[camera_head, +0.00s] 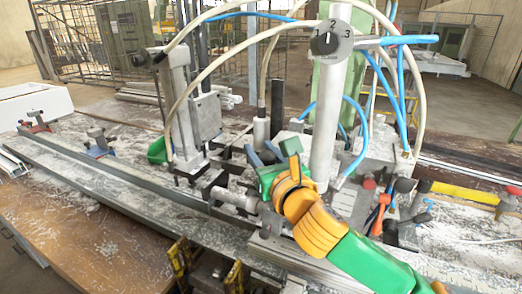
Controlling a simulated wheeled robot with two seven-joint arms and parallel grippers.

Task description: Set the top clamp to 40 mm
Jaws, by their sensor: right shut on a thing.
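My right arm comes in from the lower right in green and yellow. My right gripper (264,155), with dark blue fingers, is at the middle of the clamp bench, just below a pale upright cylinder (261,130) with a dark rod. The gripper is shut on a small part that its fingers mostly hide; I cannot tell which part. A thick pale post (326,120) stands right of the gripper and carries a round grey dial (332,40) marked 1, 2, 3. I cannot read a millimetre setting. My left gripper is not in view.
A grey clamp column (184,105) stands left of the gripper. A long metal profile rail (110,165) runs from the left towards the middle. Blue and cream hoses loop around the post. A red-tipped lever (377,228) and a yellow bar (465,192) lie to the right.

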